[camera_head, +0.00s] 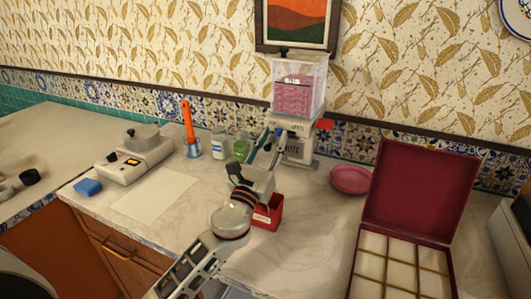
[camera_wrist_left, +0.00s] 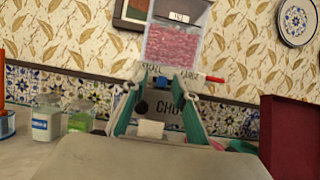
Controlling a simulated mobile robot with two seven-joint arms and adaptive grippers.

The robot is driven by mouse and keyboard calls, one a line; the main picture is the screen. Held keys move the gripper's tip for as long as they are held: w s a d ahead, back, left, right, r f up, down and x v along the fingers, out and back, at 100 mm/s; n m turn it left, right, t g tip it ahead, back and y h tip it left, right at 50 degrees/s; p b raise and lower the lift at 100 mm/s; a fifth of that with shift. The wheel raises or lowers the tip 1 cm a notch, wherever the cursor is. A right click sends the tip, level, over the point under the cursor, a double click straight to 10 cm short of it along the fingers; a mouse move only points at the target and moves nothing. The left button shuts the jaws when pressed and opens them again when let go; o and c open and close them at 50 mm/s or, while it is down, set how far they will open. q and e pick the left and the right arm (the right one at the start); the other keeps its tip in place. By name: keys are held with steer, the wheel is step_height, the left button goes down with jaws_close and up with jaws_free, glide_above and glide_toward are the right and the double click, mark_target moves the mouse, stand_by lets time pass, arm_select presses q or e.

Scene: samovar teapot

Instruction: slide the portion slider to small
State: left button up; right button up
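The dispenser (camera_head: 296,138) stands against the back wall, with a clear hopper (camera_head: 298,86) of pink contents on top. In the left wrist view its front (camera_wrist_left: 174,108) has small lettering at the left and right above a blue knob (camera_wrist_left: 160,81), which looks like the portion slider. The knob appears between the labels, nearer the left one; its exact setting is unclear. My left gripper (camera_head: 269,142) is in front of the dispenser. In the wrist view its teal-padded fingers (camera_wrist_left: 159,88) are apart, with the knob between them in the picture; contact cannot be told. My right gripper is not in view.
A red container (camera_head: 269,213) stands beside my left wrist. Glass jars (camera_head: 220,143) stand left of the dispenser, and a pink bowl (camera_head: 351,180) right of it. An open dark red box (camera_head: 421,190) fills the right counter. A red lever (camera_wrist_left: 215,79) sticks out rightward from the dispenser.

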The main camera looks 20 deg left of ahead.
arm_select(q)
steer(key=v, duration=1.1)
steer(key=shift+s, duration=0.15)
steer(key=shift+f, duration=0.1)
